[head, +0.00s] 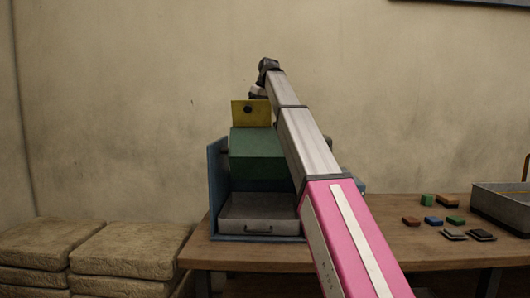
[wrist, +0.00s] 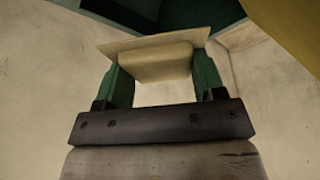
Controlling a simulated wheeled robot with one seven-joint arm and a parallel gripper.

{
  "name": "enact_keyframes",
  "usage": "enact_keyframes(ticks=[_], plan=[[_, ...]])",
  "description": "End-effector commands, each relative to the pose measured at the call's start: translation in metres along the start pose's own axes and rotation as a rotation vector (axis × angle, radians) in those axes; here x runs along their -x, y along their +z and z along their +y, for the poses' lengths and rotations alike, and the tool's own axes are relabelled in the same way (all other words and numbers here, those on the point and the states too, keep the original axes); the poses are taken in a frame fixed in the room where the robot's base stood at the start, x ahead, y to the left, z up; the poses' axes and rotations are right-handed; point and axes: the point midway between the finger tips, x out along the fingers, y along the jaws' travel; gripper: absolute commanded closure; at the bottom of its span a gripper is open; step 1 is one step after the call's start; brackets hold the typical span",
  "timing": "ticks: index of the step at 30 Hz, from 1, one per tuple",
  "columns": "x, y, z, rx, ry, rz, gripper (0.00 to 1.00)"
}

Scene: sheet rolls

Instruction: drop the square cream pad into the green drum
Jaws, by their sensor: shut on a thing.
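The square cream pad (wrist: 156,62) is held between the two green fingers of my gripper (wrist: 161,72) in the wrist view. It shows a thin flat sheet with a thicker rounded block against it. In the head view my arm's end is high, above and behind a yellow panel; the fingers and pad cannot be made out there. The green drum (head: 256,152) sits in a blue-sided stand below the yellow panel, partly covered by my arm on its right. Dark green surfaces (wrist: 200,12) lie beyond the pad at the top of the wrist view; how far away is unclear.
The yellow panel (head: 251,112) stands upright above the drum. A grey drawer (head: 258,214) is under it, on a wooden table (head: 400,255). Several small blocks and pads lie at right beside a metal tray (head: 503,204). Stacked sacks (head: 130,247) stand at left.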

Motion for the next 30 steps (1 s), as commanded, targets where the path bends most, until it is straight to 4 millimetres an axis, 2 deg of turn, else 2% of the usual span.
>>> enact_keyframes(ticks=[8,9,11,23,30], plan=[[-0.002,0.001,0.000,0.000,0.001,0.001,0.62],[-0.002,0.001,0.000,0.000,0.001,0.001,0.27],[-0.002,0.001,0.000,0.000,0.001,0.001,0.07],[0.002,0.000,0.000,0.000,0.001,0.001,0.07],[0.028,0.000,0.001,0.000,0.002,0.002,0.07]])
